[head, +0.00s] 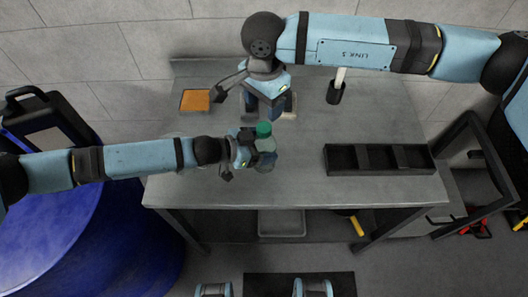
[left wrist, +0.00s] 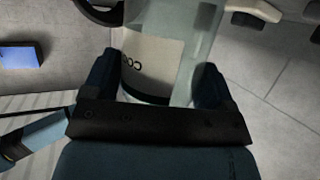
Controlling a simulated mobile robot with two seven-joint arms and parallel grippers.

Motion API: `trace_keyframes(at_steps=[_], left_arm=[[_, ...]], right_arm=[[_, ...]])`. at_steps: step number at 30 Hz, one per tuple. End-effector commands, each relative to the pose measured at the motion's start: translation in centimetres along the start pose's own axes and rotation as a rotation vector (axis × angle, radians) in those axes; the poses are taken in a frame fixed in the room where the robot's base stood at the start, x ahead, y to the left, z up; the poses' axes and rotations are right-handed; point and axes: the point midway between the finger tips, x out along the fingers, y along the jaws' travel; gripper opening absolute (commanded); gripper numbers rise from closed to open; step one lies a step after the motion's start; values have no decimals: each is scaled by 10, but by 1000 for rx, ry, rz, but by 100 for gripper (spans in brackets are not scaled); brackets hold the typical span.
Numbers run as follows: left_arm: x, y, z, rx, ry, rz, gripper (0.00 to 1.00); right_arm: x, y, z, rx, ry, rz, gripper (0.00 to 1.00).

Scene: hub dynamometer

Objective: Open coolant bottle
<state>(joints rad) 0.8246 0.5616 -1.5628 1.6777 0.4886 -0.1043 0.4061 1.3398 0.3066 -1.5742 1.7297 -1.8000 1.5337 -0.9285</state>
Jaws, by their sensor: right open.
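The coolant bottle (head: 265,153) is clear with a green cap (head: 263,129), near the middle of the grey table. My left gripper (head: 254,150) is around its body from the left and shut on it. In the left wrist view the bottle (left wrist: 196,45) fills the space between the fingers (left wrist: 160,85), and part of its white label (left wrist: 150,58) shows lettering. The cap is not in that view. My right gripper (head: 268,108) is open and points down, just behind the cap in the head view, apart from it. Whether the bottle touches the table is hard to tell.
A black tray with compartments (head: 326,161) lies at the table's right. A dark holder with a white rod (head: 335,93) stands at the back, and an orange pad (head: 195,100) lies at the back left. A blue drum (head: 85,245) is left of the table.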

Motion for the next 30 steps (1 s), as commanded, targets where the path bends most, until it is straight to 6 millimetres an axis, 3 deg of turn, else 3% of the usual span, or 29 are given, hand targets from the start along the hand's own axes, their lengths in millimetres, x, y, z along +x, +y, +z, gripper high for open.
trace_keyframes(at_steps=[1, 9, 10, 17, 30], left_arm=[[0, 0, 0, 0, 0, 0, 67], [0, 0, 0, 0, 0, 0, 5], [0, 0, 0, 0, 0, 0, 0], [0, 0, 0, 0, 0, 0, 0], [0, 0, 0, 0, 0, 0, 0]], right_arm=[[0, 0, 0, 0, 0, 0, 60], [0, 0, 0, 5, 0, 0, 60], [0, 0, 0, 12, 0, 0, 60], [0, 0, 0, 265, 0, 0, 60], [0, 0, 0, 1223, 0, 0, 60]])
